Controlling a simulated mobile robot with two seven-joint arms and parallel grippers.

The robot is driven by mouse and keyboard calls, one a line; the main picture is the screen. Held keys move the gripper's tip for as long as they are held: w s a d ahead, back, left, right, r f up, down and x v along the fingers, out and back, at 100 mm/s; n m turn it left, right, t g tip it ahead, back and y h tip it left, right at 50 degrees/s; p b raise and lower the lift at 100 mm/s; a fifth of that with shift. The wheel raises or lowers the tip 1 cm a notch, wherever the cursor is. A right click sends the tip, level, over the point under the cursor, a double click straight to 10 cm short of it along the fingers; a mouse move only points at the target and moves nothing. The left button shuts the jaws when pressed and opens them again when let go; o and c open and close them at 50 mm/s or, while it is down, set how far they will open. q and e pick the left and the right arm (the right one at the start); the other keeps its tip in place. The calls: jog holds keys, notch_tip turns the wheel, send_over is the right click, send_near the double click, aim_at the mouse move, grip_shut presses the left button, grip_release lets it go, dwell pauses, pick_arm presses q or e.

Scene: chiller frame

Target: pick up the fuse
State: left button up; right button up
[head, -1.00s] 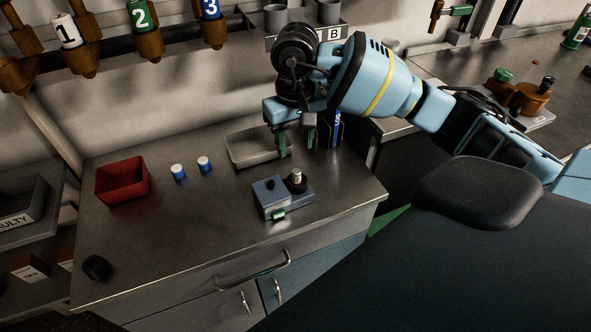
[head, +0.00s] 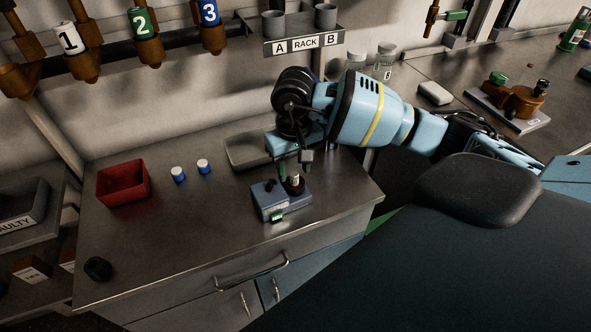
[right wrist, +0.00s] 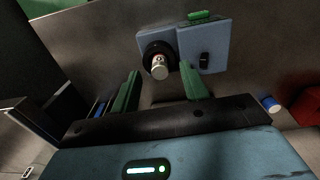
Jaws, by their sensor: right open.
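A pale cylinder with a metal end, which looks like the fuse (head: 296,181), stands in a round black socket on a small blue-grey device (head: 272,202). In the right wrist view the fuse (right wrist: 159,69) points towards the camera, just beyond the fingertips and between their lines. My right gripper (head: 294,167) is open and empty, its green fingers just above the fuse, one to each side. Its open fingers also show in the right wrist view (right wrist: 160,86). The fingers partly hide the fuse and socket in the head view. My left gripper is not in view.
Two blue-and-white cylinders (head: 178,174) (head: 203,166) stand left of the device, beside a red bin (head: 122,182). A shallow grey tray (head: 243,154) lies behind. A black knob-like object (head: 98,268) sits near the left front corner.

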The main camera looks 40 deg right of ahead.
jog(key=shift+f, duration=0.7)
grip_shut()
jog(key=shift+r, duration=0.15)
